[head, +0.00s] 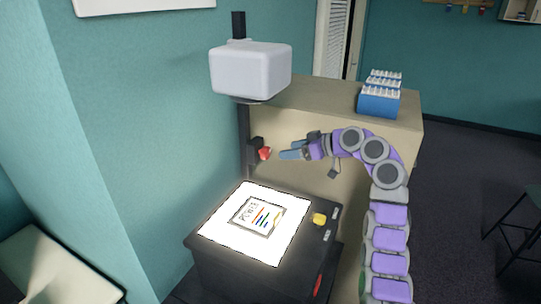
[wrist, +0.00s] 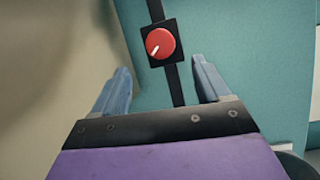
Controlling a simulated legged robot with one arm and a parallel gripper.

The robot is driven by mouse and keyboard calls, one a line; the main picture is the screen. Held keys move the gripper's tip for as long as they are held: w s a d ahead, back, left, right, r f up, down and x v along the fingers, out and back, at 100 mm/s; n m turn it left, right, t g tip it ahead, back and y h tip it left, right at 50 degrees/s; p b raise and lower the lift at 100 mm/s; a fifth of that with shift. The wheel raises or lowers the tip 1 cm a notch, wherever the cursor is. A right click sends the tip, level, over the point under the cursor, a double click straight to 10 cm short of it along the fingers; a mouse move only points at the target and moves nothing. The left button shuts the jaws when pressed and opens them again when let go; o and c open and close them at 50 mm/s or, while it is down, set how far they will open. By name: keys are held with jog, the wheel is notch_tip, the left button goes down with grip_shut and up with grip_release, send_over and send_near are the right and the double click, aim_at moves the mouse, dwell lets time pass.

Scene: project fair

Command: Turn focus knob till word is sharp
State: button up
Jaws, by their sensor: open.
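The red focus knob (head: 264,153) sits on a black mount on the projector's dark post. In the wrist view the knob (wrist: 160,43) is round, with a white pointer line aimed to the lower left. My gripper (head: 292,151) is to the right of the knob in the head view, its blue fingers apart and empty. In the wrist view my gripper (wrist: 160,85) frames the post, with the knob beyond the fingertips and not touched. The transparency (head: 258,214) lies on the bright projector stage and shows a word that seems to read POWER, with coloured lines.
The white projector head (head: 250,70) stands above the stage. A yellow button (head: 319,219) is on the projector base's right side. A beige cabinet (head: 335,110) stands behind my arm, with a blue box (head: 379,103) of white items on top. A teal wall is at left.

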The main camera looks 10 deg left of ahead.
aim_at(269, 152)
jog(key=b+x, duration=0.1)
jog(key=x, duration=0.8)
jog(key=shift+a, duration=0.1)
jog(key=c, duration=1)
jog(key=shift+r, duration=0.1)
jog(key=shift+c, duration=0.2)
